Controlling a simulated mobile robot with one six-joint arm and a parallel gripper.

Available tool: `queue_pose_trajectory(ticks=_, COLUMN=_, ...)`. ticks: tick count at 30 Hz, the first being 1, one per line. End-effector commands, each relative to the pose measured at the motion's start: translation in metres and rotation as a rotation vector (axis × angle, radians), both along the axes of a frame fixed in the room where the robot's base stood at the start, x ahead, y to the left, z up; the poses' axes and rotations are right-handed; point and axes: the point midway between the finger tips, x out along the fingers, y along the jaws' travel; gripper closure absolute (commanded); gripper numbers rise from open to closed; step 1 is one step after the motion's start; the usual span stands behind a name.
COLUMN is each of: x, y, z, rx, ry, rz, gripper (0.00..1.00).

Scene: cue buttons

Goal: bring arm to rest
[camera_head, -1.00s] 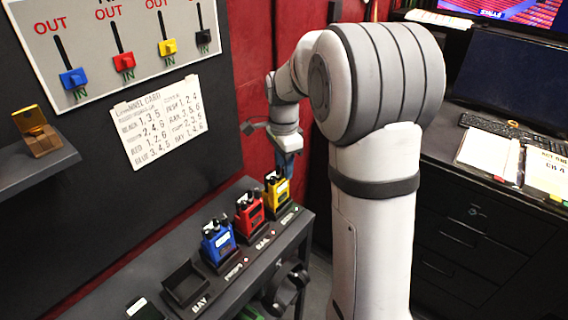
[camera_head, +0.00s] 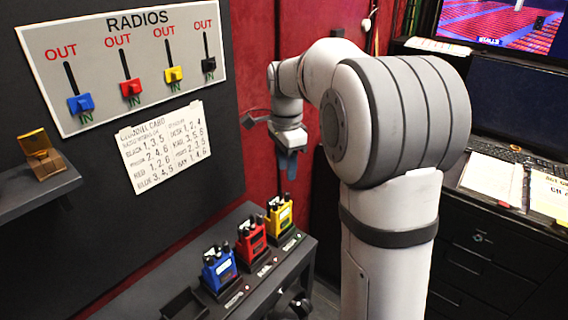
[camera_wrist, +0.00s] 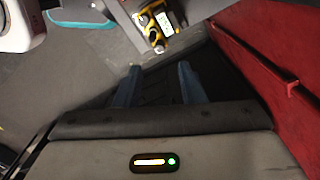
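My arm reaches away from me in the head view, and my gripper (camera_head: 288,170) hangs fingers-down above and just beyond the yellow radio (camera_head: 280,215). In the wrist view my gripper (camera_wrist: 158,85) shows two blue fingers wide apart with nothing between them. The yellow radio also shows in the wrist view (camera_wrist: 160,22), beyond the fingertips and apart from them. A red radio (camera_head: 251,240) and a blue radio (camera_head: 218,268) stand upright in the same row on the dark shelf (camera_head: 300,262).
A RADIOS board (camera_head: 140,50) with coloured sliders and a white card (camera_head: 165,145) are on the left wall. A small ledge (camera_head: 40,190) holds a brown open box (camera_head: 43,155). A red wall (camera_wrist: 265,65) is close right of my gripper. A desk with monitors stands right.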

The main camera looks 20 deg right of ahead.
Motion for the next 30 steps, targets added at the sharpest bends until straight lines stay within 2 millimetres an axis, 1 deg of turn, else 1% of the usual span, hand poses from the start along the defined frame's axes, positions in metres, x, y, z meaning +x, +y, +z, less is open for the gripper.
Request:
queue_pose_trajectory(ticks=2, x=-0.002, y=0.000, z=0.001, rx=0.000, ry=-0.003, rz=0.011, gripper=0.64)
queue_pose_trajectory(ticks=5, x=-0.016, y=0.002, z=0.004, rx=0.000, ry=-0.019, rz=0.086, gripper=0.64)
queue_pose_trajectory(ticks=8, x=-0.042, y=0.005, z=0.008, rx=-0.003, ry=-0.048, rz=0.230, gripper=0.64)
queue_pose_trajectory(ticks=13, x=-0.098, y=0.012, z=0.007, rx=-0.022, ry=-0.107, rz=0.547, gripper=0.64)
queue_pose_trajectory(ticks=17, x=-0.142, y=0.016, z=-0.001, rx=-0.050, ry=-0.149, rz=0.793, gripper=0.64)
queue_pose_trajectory(ticks=18, x=-0.155, y=0.017, z=-0.004, rx=-0.061, ry=-0.161, rz=0.867, gripper=0.64)
queue_pose_trajectory(ticks=21, x=-0.185, y=0.019, z=-0.015, rx=-0.091, ry=-0.187, rz=1.045, gripper=0.64)
queue_pose_trajectory(ticks=24, x=-0.210, y=0.020, z=-0.027, rx=-0.119, ry=-0.205, rz=1.193, gripper=0.64)
queue_pose_trajectory(ticks=27, x=-0.226, y=0.021, z=-0.036, rx=-0.142, ry=-0.217, rz=1.299, gripper=0.64)
queue_pose_trajectory(ticks=30, x=-0.235, y=0.022, z=-0.041, rx=-0.157, ry=-0.224, rz=1.362, gripper=0.64)
